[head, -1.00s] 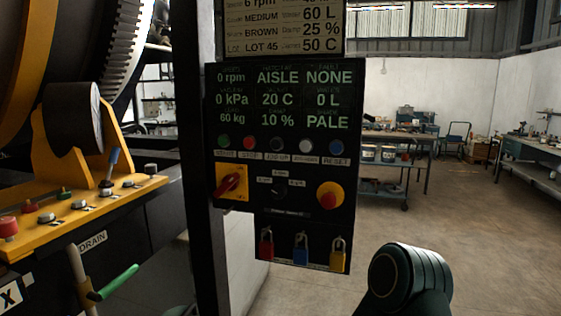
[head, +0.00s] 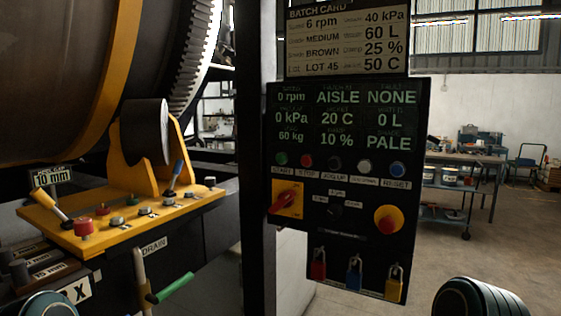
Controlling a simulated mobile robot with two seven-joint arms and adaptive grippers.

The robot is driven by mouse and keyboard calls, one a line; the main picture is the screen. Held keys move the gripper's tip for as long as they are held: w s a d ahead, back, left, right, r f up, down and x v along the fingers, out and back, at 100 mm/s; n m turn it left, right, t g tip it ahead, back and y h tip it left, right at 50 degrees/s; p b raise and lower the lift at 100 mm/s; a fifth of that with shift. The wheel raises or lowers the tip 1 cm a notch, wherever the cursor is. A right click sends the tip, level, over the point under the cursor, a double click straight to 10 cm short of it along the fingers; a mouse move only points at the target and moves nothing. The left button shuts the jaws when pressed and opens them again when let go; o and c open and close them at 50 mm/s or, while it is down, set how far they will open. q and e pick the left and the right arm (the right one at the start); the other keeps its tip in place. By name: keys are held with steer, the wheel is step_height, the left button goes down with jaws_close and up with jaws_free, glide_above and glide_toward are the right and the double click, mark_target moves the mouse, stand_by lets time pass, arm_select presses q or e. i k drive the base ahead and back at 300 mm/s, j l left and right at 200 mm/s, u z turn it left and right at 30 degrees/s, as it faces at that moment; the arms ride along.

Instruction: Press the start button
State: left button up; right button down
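The green start button (head: 281,159) is at the left end of a row of buttons on the black control panel (head: 272,240), with a small label under it that appears to read START. A red button (head: 306,161) sits just right of it, then a black, a white and a blue one. Nothing touches the start button. Neither gripper shows in the head view. A dark rounded part of my arm is at the bottom right, and another is at the bottom left corner.
The panel also carries a red rotary switch (head: 285,199), a red emergency knob (head: 388,220) and hanging padlocks (head: 354,274). A black post stands left of it. A large drum (head: 60,60) and yellow console (head: 110,232) fill the left. Open floor lies right.

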mark_target(280, 158)
steer(key=i+j+z, duration=0.2)
steer(key=i+z, duration=0.25)
steer(key=i+j+z, duration=0.25)
steer(key=z, duration=0.15)
steer(key=j, duration=0.1)
